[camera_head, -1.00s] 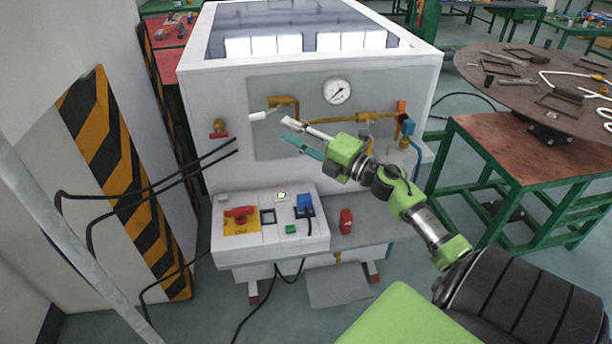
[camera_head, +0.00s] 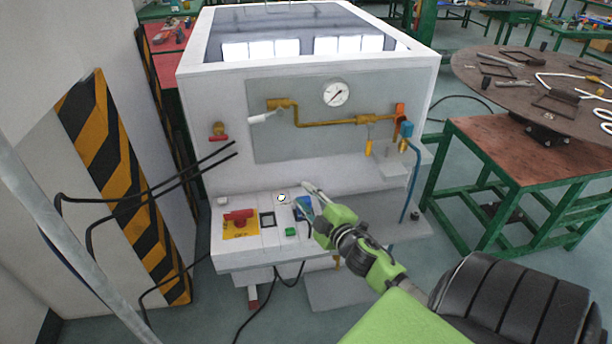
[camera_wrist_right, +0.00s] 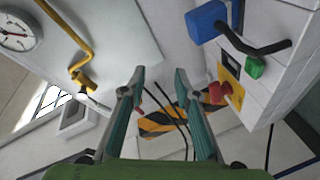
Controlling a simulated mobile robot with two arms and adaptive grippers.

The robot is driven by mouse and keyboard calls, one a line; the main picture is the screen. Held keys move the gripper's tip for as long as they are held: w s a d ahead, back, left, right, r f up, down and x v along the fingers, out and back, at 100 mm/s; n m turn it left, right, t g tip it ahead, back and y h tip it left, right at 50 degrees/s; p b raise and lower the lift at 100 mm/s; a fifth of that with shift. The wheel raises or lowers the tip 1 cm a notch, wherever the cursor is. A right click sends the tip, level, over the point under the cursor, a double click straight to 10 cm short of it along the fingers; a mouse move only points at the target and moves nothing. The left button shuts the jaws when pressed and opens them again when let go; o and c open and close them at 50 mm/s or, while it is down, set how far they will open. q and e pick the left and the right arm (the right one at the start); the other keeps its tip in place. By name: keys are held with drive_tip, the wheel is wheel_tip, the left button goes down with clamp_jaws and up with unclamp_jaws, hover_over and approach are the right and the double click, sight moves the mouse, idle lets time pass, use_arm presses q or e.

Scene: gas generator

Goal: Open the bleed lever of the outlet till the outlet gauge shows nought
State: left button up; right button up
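The round white gauge (camera_head: 336,93) is on the machine's grey front panel; its needle is too small to read surely in the head view. Its face shows partly in the wrist view (camera_wrist_right: 18,30). A brass pipe (camera_head: 330,123) runs below it. A white-handled lever (camera_head: 262,117) is at the pipe's left end, and a yellow lever (camera_head: 368,148) hangs at its right. I cannot tell which one is the bleed lever. My right gripper (camera_head: 304,192) is low in front of the control box, fingers apart and empty, also in the wrist view (camera_wrist_right: 160,72). My left gripper is out of view.
The control box carries a red switch (camera_head: 239,216), a green button (camera_head: 290,232) and a blue part (camera_head: 303,208) partly behind my gripper. A red-handled valve (camera_head: 219,133) and black cables are at left. A round table (camera_head: 530,85) stands at right.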

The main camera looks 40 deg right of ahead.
drive_tip(key=s+a+f+m+g, duration=0.2)
drive_tip(key=s+a+f, duration=0.1)
drive_tip(key=f, duration=0.4)
drive_tip(key=s+a+f+m+g, duration=0.2)
drive_tip(key=s+a+f+g, duration=0.1)
drive_tip(key=f, duration=0.5)
drive_tip(key=shift+s+a+m+g, duration=0.2)
drive_tip(key=shift+s+m+g, duration=0.1)
drive_tip(key=shift+s, duration=0.25)
